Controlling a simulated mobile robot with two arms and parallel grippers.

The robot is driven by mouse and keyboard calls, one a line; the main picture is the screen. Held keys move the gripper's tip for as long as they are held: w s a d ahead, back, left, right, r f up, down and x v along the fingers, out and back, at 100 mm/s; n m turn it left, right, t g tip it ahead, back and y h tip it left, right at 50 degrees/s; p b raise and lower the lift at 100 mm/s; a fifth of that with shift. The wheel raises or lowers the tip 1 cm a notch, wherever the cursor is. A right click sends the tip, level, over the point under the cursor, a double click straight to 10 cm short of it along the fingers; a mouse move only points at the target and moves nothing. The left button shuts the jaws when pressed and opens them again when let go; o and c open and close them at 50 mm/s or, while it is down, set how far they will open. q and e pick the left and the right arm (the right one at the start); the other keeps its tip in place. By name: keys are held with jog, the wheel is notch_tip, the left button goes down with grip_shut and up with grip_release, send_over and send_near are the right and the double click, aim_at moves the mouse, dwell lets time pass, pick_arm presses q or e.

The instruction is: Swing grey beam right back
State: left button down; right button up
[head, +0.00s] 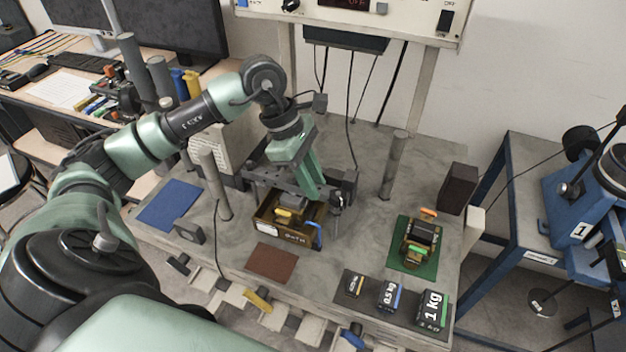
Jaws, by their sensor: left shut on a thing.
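My left gripper (300,196) comes down from the upper left over the middle of the grey table. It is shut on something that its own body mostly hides. Right below it is a brown open box (272,229) with lettering on its front and a blue strip at its right. A grey block with a yellow strip (284,212) shows at the box, close under the gripper; I cannot tell whether they touch. I cannot make out a grey beam for certain. My right gripper is not in view.
Grey posts stand left (215,185) and right (393,166) of the gripper. A loaded green mat (398,262), a black box (458,188) and labelled weights (431,308) are on the right. A blue mat (170,205) and brown mat (272,263) are bare.

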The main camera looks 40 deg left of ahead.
pick_arm(q)
jog(key=shift+w, duration=0.1)
dwell(0.3)
jog(key=w+a+n+b, duration=0.1)
jog(key=w+n, duration=0.1)
jog(key=w+a+n+t+b, duration=0.1)
jog(key=w+a+n+b, duration=0.1)
jog(key=w, duration=0.1)
jog(key=w+a+n+t+y+b, duration=0.1)
jog(key=w+n+b, duration=0.1)
jog(key=shift+w+a+f+n, duration=0.1)
jog(key=shift+w+a+n, duration=0.15)
jog(key=shift+n, duration=0.15)
jog(key=w+a+n+t+y+b, duration=0.1)
jog(key=w+a+n+y+b, duration=0.1)
jog(key=a+n, duration=0.6)
jog(key=shift+w+a+y, duration=0.6)
jog(key=shift+w+a, duration=0.1)
